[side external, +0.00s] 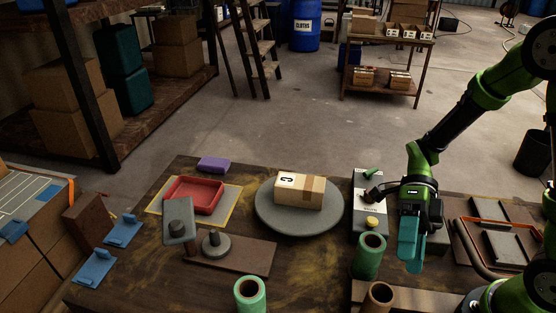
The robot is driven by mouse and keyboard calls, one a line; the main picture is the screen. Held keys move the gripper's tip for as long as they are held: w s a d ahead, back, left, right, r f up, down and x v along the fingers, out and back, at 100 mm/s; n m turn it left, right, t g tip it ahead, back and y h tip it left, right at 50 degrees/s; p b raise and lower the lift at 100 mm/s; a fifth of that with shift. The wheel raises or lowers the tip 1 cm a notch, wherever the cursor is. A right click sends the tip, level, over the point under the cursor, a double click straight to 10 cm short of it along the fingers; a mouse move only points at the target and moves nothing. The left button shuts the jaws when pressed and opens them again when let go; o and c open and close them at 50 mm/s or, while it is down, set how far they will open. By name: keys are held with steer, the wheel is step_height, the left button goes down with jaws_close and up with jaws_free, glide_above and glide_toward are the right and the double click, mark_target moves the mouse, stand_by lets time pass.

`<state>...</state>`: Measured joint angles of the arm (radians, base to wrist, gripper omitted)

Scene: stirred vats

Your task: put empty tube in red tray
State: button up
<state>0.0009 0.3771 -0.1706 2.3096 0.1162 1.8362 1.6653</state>
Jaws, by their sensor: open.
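The red tray (220,203) lies at the left of the table on a yellow-edged mat and looks empty. A bare brown tube (378,298) stands upright at the front edge of the view, its top open and its lower part cut off. Two green-wrapped tubes with brown cores stand upright: one (369,256) just behind the bare tube, the other (250,295) at the front middle. My gripper (411,262) has teal fingers and points down, right of the nearer-right green tube. It is open, with nothing seen between its fingers.
A cardboard box (299,191) sits on a round grey turntable (264,214). A grey control box (368,180) with a lever and yellow button stands left of my gripper. A tilted grey paddle (179,220) rises before the tray. A purple block (213,164) lies behind it.

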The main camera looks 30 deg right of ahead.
mark_target(386, 283)
steer(key=f+m+y, duration=0.1)
steer(key=m+y, duration=0.1)
steer(key=m, duration=0.3)
steer(key=w+a+f+m+y, duration=0.1)
steer(key=m, duration=0.4)
steer(key=f+m+y, duration=0.1)
steer(key=m+y, duration=0.1)
steer(key=m, duration=0.3)
steer(key=shift+w+a+f+y, duration=0.2)
steer(key=shift+w+f+y, duration=0.1)
steer(key=shift+w+f, duration=0.05)
steer(key=shift+a+f+m, duration=0.1)
steer(key=shift+a+m, duration=0.1)
steer(key=shift+m, duration=0.1)
steer(key=shift+s+a, duration=0.2)
steer(key=shift+a, duration=0.1)
steer(key=x, duration=0.6)
steer(key=shift+s+a, duration=0.15)
steer(key=shift+a, duration=0.05)
